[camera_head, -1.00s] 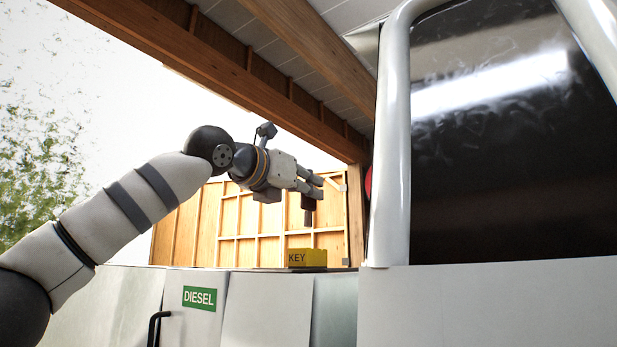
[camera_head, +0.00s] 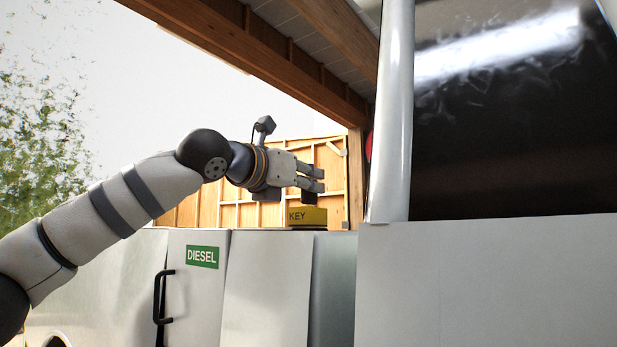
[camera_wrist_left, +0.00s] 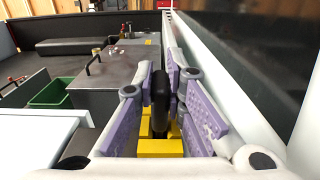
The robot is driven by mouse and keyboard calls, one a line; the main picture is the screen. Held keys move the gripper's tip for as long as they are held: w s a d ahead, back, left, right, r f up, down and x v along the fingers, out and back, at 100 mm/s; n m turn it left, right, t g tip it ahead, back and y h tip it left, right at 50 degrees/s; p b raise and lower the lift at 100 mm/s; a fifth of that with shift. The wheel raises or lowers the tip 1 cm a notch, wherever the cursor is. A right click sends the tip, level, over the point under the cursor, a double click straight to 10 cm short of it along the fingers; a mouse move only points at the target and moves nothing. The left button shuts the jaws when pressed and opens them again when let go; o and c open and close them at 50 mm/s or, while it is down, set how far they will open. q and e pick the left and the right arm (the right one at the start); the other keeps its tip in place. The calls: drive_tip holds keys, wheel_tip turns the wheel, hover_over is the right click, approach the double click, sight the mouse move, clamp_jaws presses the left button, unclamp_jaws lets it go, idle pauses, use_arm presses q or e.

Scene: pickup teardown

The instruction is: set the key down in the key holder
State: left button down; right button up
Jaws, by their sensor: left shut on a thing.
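The yellow key holder (camera_head: 308,216), marked KEY, stands on top of the pale vehicle side panel. In the left wrist view the yellow holder (camera_wrist_left: 160,148) shows below and between the fingers. My left gripper (camera_head: 318,180) is just above the holder, with its fingers pointing right. It is shut on the key, whose black upper part (camera_wrist_left: 161,88) stands upright between the purple-padded fingers. The key's lower end meets the holder's outline in the wrist view; I cannot tell whether it is inside. My right gripper is not in view.
The white pillar (camera_head: 393,120) and dark window (camera_head: 510,120) rise just right of the gripper. A panel with a green DIESEL label (camera_head: 202,257) and black handle (camera_head: 160,297) lies below. A green bin (camera_wrist_left: 52,95) is at left in the wrist view.

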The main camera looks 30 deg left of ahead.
use_arm(q)
drive_tip(key=c, duration=1.6)
unclamp_jaws()
drive_tip(key=shift+o, duration=0.2)
drive_tip(key=s, duration=1.2)
drive_tip(key=shift+a, duration=0.45)
